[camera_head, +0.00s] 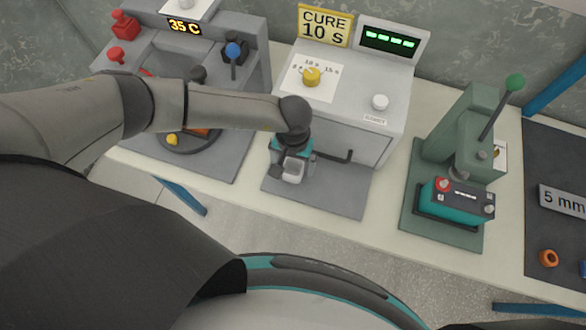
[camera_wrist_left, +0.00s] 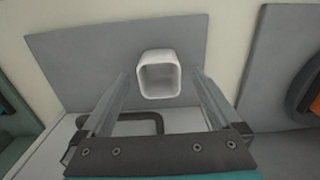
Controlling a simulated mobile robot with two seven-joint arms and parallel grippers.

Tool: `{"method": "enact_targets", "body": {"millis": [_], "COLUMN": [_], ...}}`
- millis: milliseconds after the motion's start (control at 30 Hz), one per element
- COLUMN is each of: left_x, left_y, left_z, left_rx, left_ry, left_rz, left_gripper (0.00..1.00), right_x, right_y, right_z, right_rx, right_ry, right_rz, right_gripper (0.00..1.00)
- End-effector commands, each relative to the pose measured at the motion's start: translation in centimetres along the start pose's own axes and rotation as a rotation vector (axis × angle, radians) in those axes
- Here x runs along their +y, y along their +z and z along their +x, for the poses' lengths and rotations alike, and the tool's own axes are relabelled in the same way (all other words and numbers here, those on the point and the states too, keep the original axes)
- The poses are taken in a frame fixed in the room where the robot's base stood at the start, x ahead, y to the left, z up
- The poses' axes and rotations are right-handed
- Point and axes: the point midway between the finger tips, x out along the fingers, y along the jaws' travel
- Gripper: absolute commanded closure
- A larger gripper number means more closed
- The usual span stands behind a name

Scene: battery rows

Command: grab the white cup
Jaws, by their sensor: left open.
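The white cup (camera_head: 292,172) is small, square and open-topped, and stands on the grey mat (camera_head: 342,195) in front of the curing box. It also shows in the left wrist view as a white cup (camera_wrist_left: 146,62) with its opening toward the camera. My left gripper (camera_head: 293,162) is over the cup in the head view and hides part of it. In the left wrist view the fingers of my left gripper (camera_wrist_left: 159,77) are spread apart, with the cup between and slightly beyond their tips. Whether they touch it cannot be told. My right gripper is not in view.
The curing box (camera_head: 375,133), with a yellow knob and a dark door handle (camera_head: 340,157), stands just behind the cup. A grey station (camera_head: 250,70) with a 35 C display is left. A green press (camera_head: 455,135) holding a teal battery (camera_head: 455,204) is right.

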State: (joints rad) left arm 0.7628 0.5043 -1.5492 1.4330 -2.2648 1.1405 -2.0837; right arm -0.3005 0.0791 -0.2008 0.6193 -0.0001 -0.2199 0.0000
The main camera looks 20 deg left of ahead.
Motion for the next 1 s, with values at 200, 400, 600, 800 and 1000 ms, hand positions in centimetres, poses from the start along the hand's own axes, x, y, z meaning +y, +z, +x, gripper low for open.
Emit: {"method": "enact_targets", "body": {"millis": [200,400,600,800,1000], "left_x": [0.02,0.01,0.00,-0.01,-0.01], "left_y": [0.01,0.00,-0.01,-0.02,-0.02], "left_z": [1.00,0.97,0.95,0.94,0.94], "left_rx": [0.000,0.000,0.001,0.001,0.001], "left_ry": [0.001,0.001,0.000,0.000,0.000], "left_rz": [-0.001,-0.001,-0.001,-0.001,-0.001], "left_gripper": [0.03,0.05,0.27,0.50,0.72], "right_x": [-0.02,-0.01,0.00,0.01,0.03], "right_y": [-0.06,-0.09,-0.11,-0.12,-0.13], "right_z": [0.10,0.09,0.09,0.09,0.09], "right_rx": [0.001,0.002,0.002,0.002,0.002], "right_ry": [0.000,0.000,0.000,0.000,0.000], "right_rz": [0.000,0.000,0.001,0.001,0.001], "right_gripper": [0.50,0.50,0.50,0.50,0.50]}}
